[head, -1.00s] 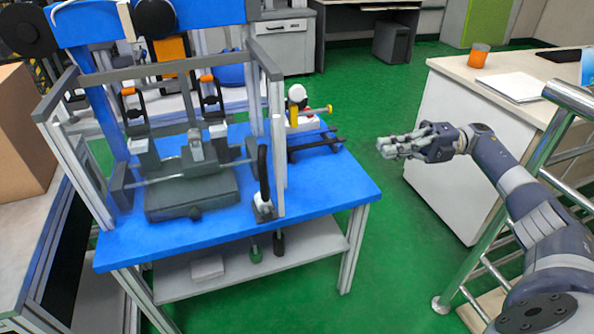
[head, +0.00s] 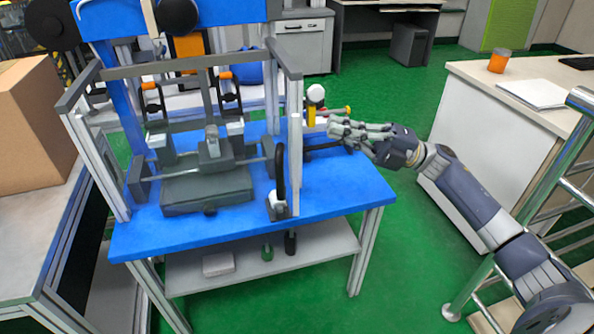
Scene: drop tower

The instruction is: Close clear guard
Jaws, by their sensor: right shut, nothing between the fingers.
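The clear guard appears as a grey frame (head: 185,66) around the drop tower on the blue table (head: 335,190). Its clear panel is hard to make out, so I cannot tell how far it stands open. A black curved handle (head: 280,172) is at the front right post. My right gripper (head: 338,131) is shut and empty, fingers pointing left, to the right of the guard's frame. It overlaps the view of the table's back right part. I cannot tell its exact height above the table. My left gripper is not in view.
A grey fixture block (head: 207,190) sits inside the frame. A yellow and white part (head: 312,110) stands near my right fingertips. A white counter (head: 480,125) with an orange cup (head: 499,61) and a metal railing (head: 550,190) are at right. A cardboard box (head: 35,120) is at left.

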